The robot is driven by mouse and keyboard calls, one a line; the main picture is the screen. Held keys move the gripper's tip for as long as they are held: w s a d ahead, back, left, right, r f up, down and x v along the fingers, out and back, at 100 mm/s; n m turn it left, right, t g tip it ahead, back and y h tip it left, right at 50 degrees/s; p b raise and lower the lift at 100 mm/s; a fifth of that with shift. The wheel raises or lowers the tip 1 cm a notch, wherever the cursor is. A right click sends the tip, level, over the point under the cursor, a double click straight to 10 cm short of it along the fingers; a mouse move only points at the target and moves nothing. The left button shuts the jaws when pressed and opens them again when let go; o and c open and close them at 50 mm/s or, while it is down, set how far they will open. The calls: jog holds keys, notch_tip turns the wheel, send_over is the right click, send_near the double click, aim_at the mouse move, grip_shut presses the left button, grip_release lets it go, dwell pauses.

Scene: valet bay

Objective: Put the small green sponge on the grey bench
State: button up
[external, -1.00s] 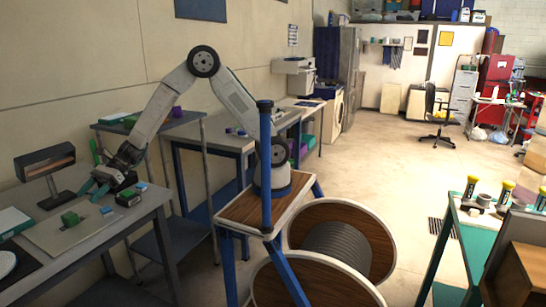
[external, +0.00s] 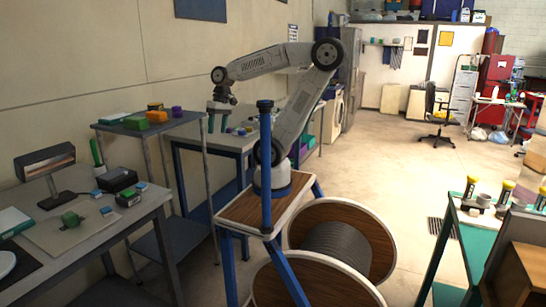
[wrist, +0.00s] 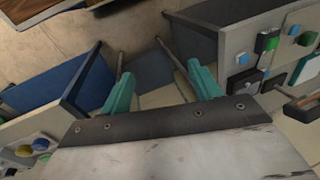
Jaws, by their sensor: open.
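A small green block (external: 71,219) lies on a pale board on the near-left grey-topped bench (external: 135,212). Another green block (external: 135,123) lies on the taller stand behind it, beside an orange block. I cannot tell for sure which is the sponge. My gripper (external: 219,122) is raised above the back workbench, to the right of the stand and away from both green blocks. In the wrist view its two teal fingers (wrist: 160,90) are wide apart with nothing between them. Green items (wrist: 271,42) also show on a bench at the upper right there.
The near-left bench holds a lamp (external: 46,170), a black box (external: 117,179) and small blue-topped items. The stand (external: 178,124) also carries an orange block (external: 157,116) and a purple piece (external: 177,112). A large cable reel (external: 367,235) stands beside my base.

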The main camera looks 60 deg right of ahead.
jog(key=s+d, duration=0.1)
jog(key=d, duration=0.1)
jog(key=s+d+h, duration=0.1)
jog(key=d, duration=0.1)
jog(key=s+d+n+h, duration=0.1)
jog(key=s+d, duration=0.1)
jog(key=shift+d+f+t, duration=0.15)
jog(key=shift+f+t, duration=0.15)
jog(key=shift+c, duration=0.3)
jog(key=shift+w, duration=0.1)
